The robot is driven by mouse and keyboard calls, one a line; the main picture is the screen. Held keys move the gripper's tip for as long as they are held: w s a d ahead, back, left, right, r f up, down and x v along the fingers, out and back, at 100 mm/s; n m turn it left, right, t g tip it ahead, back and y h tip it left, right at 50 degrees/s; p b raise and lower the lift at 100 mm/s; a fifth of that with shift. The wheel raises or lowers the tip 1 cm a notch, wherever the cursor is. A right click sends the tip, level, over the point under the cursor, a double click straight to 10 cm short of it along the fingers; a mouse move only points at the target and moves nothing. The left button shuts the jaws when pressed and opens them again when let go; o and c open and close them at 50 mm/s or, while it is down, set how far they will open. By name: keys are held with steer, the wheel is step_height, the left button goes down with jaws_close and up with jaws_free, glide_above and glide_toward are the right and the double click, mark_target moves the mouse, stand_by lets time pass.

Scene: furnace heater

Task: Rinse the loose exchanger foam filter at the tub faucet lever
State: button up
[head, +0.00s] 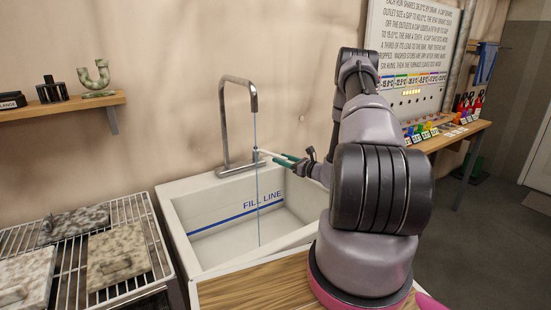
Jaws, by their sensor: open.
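The white tub (180,213) has a blue fill line on its inner wall. A grey gooseneck faucet (222,125) stands at its back edge. A thin blue stream (257,200) runs from the spout down into the tub. My gripper (281,159), with green fingers, is open above the tub, right of the stream. A small pale bar (263,152) lies at its fingertips; I cannot tell whether it is the lever or whether they touch. Mottled grey-beige filter-like pads (116,258) lie on the wire rack at left; I cannot tell which is the loose foam filter.
A wire rack (149,225) stands left of the tub. A wooden counter (260,287) is in front of it. A wall shelf (60,109) holds small items and a U-shaped pipe. A side bench (448,143) with coloured items stands at right, below a sign board. Open floor lies at far right.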

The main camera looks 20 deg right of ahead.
steer(key=v, duration=0.6)
steer(key=shift+f, duration=0.1)
stand_by(0.3)
